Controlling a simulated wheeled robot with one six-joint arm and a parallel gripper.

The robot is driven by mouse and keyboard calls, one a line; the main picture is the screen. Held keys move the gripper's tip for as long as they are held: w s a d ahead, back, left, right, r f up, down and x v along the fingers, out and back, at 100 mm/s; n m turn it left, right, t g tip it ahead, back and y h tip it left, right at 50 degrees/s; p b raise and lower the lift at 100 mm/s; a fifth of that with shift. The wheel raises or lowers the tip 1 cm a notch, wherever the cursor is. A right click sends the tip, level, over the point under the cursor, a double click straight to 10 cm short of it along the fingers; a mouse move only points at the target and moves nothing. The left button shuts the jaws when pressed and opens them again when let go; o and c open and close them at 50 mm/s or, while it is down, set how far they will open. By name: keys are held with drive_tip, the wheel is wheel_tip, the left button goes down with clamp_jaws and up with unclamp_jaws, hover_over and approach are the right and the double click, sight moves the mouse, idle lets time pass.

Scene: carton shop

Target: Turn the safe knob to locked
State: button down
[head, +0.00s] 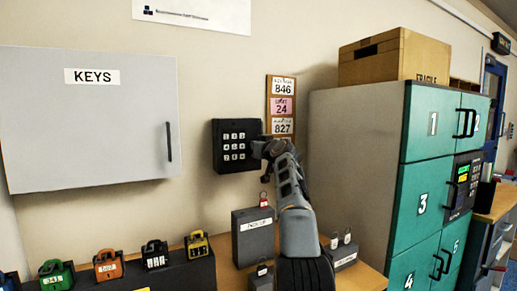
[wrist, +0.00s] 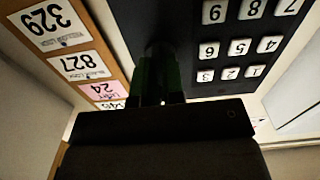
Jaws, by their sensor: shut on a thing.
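The black wall safe (head: 229,146) carries a keypad of pale buttons on its front. Its dark face with the keys also fills the upper right of the wrist view (wrist: 216,30), upside down. My gripper (head: 262,149) is at the right side of the safe's face, and in the wrist view its fingers (wrist: 160,78) reach up to the dark panel beside the keys. It is shut on the safe knob, which is mostly hidden between the fingers and in shadow. The knob's turn position cannot be read.
A board with number cards (head: 282,104) hangs close to the right of the safe. A grey KEYS cabinet (head: 95,120) is on the left wall. Below, the bench holds a grey box (head: 253,238) and several coloured padlocks. Teal lockers (head: 424,190) stand at right.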

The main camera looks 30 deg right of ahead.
drive_tip(key=c, duration=1.2)
unclamp_jaws()
drive_tip(key=shift+s, duration=0.1)
drive_tip(key=shift+s+a+b, duration=0.3)
drive_tip(key=shift+s+b, duration=1.05)
drive_tip(key=shift+s, duration=0.9)
drive_tip(key=shift+s+a+b, duration=0.3)
drive_tip(key=shift+s+b, duration=1)
drive_tip(key=shift+s, duration=0.95)
drive_tip(key=shift+s+a+b, duration=0.3)
drive_tip(key=shift+s+b, duration=1.05)
drive_tip(key=shift+s, duration=0.9)
